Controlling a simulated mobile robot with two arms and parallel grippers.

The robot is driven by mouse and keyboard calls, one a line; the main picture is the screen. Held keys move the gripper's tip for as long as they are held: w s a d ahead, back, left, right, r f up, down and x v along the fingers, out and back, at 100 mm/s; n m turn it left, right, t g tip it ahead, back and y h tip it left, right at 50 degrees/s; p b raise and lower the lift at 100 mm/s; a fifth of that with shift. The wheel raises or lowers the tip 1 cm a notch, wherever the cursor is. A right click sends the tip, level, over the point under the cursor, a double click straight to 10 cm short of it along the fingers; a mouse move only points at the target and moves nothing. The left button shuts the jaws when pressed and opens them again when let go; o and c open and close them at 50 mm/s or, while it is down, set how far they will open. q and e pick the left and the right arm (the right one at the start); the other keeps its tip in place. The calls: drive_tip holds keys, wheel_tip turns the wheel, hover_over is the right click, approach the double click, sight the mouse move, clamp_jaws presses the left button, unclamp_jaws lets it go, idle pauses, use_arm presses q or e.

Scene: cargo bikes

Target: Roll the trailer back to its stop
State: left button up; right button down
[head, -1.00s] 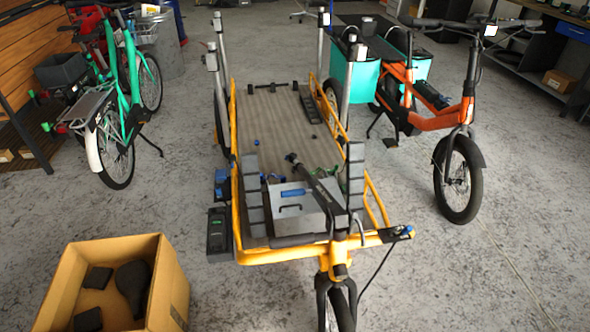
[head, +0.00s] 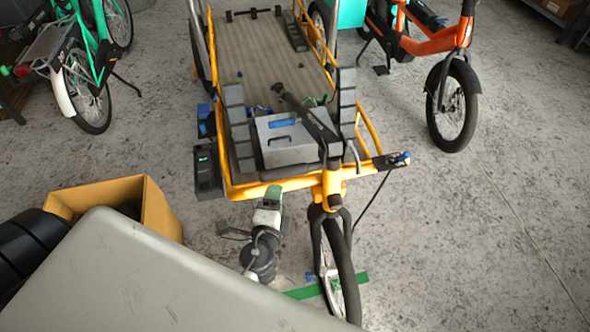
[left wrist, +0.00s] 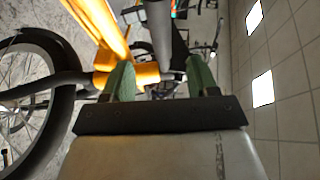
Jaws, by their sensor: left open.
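My left gripper (head: 273,192) is just below the near yellow rail. In the left wrist view its green fingers (left wrist: 160,78) are apart, with the yellow frame (left wrist: 128,74) and a dark bar beyond them. I cannot tell whether they touch. My right gripper is out of view.
A grey toolbox (head: 285,138) sits on the deck. A cardboard box (head: 160,212) stands at left, partly behind my own body. A green bike (head: 98,65) is at upper left, an orange bike (head: 440,45) at upper right. The floor at right is clear.

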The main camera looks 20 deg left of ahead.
sight(283, 177)
use_arm(q)
drive_tip(key=p+x, duration=0.1)
drive_tip(key=x, duration=0.9)
drive_tip(key=shift+w+a+f, duration=0.1)
drive_tip(key=shift+w, duration=0.1)
clamp_jaws()
